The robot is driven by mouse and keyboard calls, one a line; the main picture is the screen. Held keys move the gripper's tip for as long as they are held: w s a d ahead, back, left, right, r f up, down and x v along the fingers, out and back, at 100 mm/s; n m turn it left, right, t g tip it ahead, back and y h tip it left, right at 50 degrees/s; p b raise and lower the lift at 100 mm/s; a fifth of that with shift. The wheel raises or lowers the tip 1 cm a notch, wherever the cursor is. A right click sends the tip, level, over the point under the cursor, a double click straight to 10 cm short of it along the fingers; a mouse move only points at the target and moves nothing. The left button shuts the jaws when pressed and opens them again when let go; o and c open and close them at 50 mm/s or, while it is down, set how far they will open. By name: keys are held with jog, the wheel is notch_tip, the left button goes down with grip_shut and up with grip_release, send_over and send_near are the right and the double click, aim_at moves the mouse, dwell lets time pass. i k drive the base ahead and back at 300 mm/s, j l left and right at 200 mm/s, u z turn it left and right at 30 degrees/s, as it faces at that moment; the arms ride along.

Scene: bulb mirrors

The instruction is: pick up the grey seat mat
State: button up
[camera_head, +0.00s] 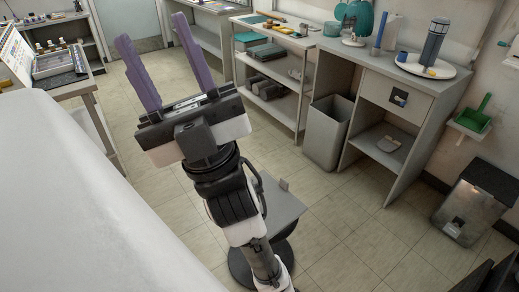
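A flat grey square surface (284,208), which looks like the grey seat mat or a stool seat, lies low over the floor at bottom centre. My arm hides its left part, and a small grey tab stands at its far edge. I cannot tell whether a separate mat lies on it. My gripper (152,29) has two long purple fingers spread apart with nothing between them. It is raised at the upper left, apart from the grey surface and pointing away from it.
A white surface (60,200) fills the lower left. A grey bin (326,135) stands between a shelf unit (262,39) and a counter (375,62). A metal box (470,212) stands at the right. Tiled floor (345,225) is clear right of the grey surface.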

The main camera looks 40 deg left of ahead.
aim_at(284, 208)
jog(key=i+j, duration=0.15)
jog(key=j, duration=0.2)
jog(key=i+j, duration=0.15)
jog(key=j, duration=0.25)
jog(key=i+j, duration=0.1)
jog(key=j, duration=0.25)
jog(key=i+j, duration=0.15)
jog(key=j, duration=0.2)
jog(key=i+j, duration=0.15)
jog(key=j, duration=0.25)
